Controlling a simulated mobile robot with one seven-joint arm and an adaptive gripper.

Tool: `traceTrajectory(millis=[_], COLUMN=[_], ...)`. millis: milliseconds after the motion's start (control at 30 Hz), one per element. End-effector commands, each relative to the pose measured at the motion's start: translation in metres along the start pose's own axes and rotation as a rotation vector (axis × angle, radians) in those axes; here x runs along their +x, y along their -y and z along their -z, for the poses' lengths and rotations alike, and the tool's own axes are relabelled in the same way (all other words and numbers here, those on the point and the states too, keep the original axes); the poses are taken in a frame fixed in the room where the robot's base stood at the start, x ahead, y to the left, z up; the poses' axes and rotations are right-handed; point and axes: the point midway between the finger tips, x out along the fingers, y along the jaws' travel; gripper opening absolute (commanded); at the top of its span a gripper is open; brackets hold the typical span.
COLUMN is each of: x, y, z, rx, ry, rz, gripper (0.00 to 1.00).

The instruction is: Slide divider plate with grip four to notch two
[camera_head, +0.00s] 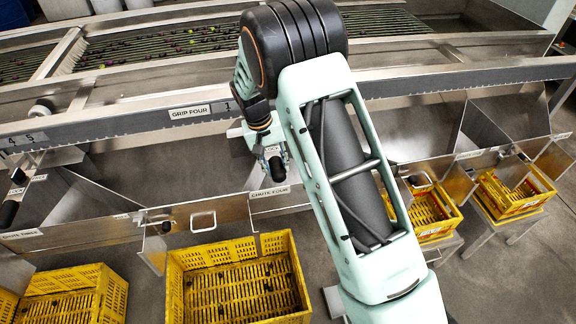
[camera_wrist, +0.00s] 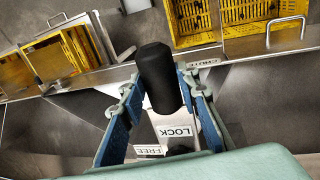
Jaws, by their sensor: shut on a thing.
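My gripper (camera_head: 270,152) is at the front of the sizer, just below the rail, with its fingers on a black grip (camera_head: 278,169). In the wrist view the black grip (camera_wrist: 158,78) stands between the two blue-padded fingers of my gripper (camera_wrist: 157,92). A LOCK label (camera_wrist: 175,132) and a FREE label (camera_wrist: 150,150) show on the metal behind it. The rail (camera_head: 130,122) bears a GRIP FOUR label (camera_head: 188,111) and a number 1 (camera_head: 228,106) just left of my wrist. Notch two and most of the divider plate are hidden by my arm or not readable.
Yellow crates stand below the chutes, one at front centre (camera_head: 240,240) and one at right (camera_head: 512,210). A CHUTE FOUR label (camera_head: 270,192) is on the chute edge under my gripper. Other black grips, one at left (camera_head: 9,212), stand along the chutes. Rollers with fruit (camera_head: 170,45) lie behind the rail.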

Motion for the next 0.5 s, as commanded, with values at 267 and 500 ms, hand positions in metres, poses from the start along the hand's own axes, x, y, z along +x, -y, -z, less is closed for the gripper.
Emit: traceTrajectory(millis=[267,500], x=[-0.0047,-0.0046], y=[0.0205,0.0199], z=[0.0007,0.0006], rx=[-0.001,-0.001], ry=[-0.003,-0.003], rz=[0.004,0.003], gripper=[0.0,0.44])
